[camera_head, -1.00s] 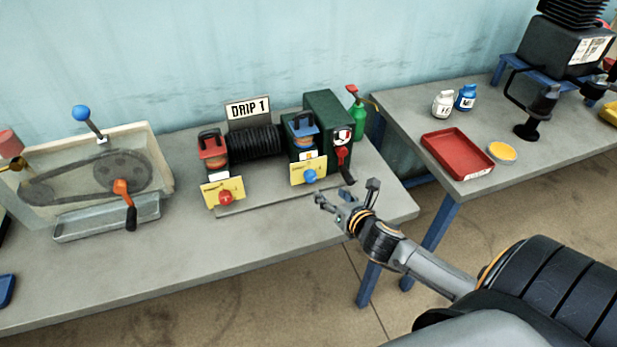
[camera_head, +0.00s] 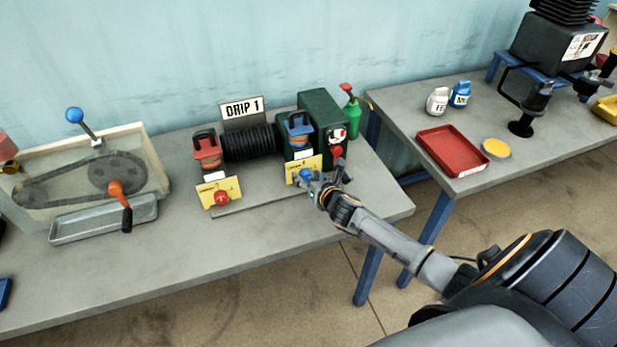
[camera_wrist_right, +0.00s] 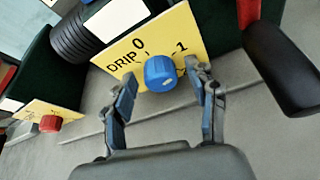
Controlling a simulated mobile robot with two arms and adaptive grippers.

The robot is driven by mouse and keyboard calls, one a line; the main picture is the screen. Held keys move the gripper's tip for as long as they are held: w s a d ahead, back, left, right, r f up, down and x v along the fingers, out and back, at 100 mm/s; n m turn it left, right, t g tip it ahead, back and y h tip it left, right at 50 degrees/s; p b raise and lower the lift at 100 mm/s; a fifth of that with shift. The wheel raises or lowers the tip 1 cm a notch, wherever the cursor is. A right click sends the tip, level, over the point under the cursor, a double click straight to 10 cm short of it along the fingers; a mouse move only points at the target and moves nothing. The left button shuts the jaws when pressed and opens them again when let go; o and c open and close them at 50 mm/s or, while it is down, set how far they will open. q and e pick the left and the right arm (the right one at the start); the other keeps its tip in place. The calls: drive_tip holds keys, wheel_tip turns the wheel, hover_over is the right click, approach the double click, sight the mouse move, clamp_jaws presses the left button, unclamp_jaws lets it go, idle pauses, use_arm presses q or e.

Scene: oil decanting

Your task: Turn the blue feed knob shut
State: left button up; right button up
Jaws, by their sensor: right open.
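The blue feed knob (camera_head: 305,175) sits on the front of a yellow card (camera_head: 296,165) below the blue-topped oiler (camera_head: 299,131). In the right wrist view the blue knob (camera_wrist_right: 160,73) stands on the yellow plate marked "DRIP", "0" and "1" (camera_wrist_right: 128,45). My right gripper (camera_head: 322,181) is close in front of the knob. In the wrist view its two open fingers (camera_wrist_right: 164,92) lie either side of the knob, with gaps between them and it. My left gripper is not in view.
A red knob (camera_head: 221,198) on another yellow card stands to the left, under the red-topped oiler (camera_head: 207,151). A dark handle (camera_wrist_right: 282,70) is close to my right finger in the wrist view. A green oil can (camera_head: 350,117) stands behind.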

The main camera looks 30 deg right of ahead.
drive_tip(key=c, duration=1.2)
drive_tip(key=shift+o, duration=0.2)
